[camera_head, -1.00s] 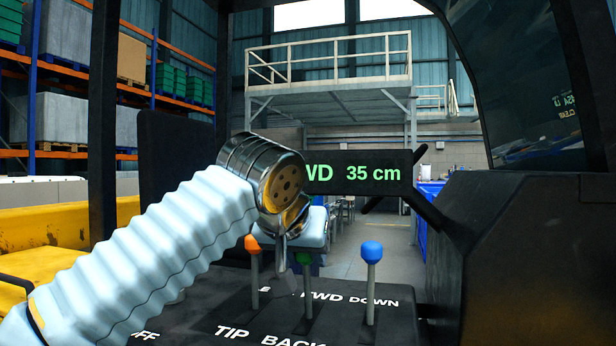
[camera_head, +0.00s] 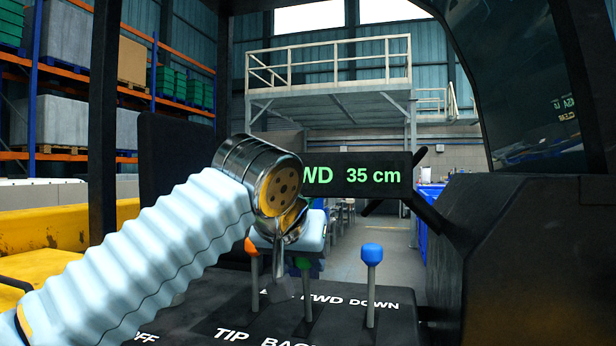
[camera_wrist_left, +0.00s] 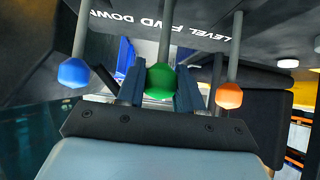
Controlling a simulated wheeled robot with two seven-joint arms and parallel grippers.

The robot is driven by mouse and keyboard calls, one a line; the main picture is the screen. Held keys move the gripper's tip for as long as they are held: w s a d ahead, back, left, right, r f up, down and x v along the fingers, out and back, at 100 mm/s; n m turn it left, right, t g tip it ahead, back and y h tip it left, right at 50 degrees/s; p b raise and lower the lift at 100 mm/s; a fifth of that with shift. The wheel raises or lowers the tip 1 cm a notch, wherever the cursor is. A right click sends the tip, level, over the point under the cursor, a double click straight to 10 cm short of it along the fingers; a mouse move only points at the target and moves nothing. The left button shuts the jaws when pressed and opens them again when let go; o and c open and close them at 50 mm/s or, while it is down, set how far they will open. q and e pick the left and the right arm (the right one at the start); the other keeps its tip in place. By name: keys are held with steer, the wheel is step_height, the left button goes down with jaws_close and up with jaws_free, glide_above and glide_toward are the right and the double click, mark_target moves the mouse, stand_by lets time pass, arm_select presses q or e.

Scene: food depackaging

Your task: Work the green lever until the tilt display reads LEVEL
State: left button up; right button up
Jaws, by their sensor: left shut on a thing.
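The green lever (camera_head: 304,264) stands between two other levers on the dark console, and its knob is partly hidden by my left wrist. In the left wrist view its green knob (camera_wrist_left: 160,82) sits between the two blue fingers of my left gripper (camera_wrist_left: 160,92), which is shut on it. In the head view the fingers are mostly hidden behind the wrist. The tilt display (camera_head: 407,190) shows "WD 35 cm" in green; its left part is covered by my wrist. My right gripper is not in view.
An orange-knobbed lever (camera_head: 252,246) stands just left of the green one, and a blue-knobbed lever (camera_head: 372,252) to the right. The console (camera_head: 395,325) bears white lettering, including "FWD", "DOWN" and "TIP BACK". A dark cab panel (camera_head: 530,250) rises at the right.

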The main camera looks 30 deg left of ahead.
arm_select(q)
steer(key=shift+r, duration=0.1)
stand_by(0.3)
steer(key=shift+w+r+p, duration=0.1)
steer(key=shift+w+p, duration=0.2)
steer(key=w, duration=0.1)
steer(key=w+p, duration=0.1)
steer(key=shift+w+a+r, duration=0.1)
steer(key=shift+w+a, duration=0.25)
steer(key=shift+a, duration=0.05)
steer(key=shift+w, duration=0.1)
steer(key=o, duration=0.8)
steer(key=v, duration=0.6)
steer(key=shift+s+p, duration=0.2)
steer(key=shift+p, duration=0.1)
steer(key=shift+v, duration=0.85)
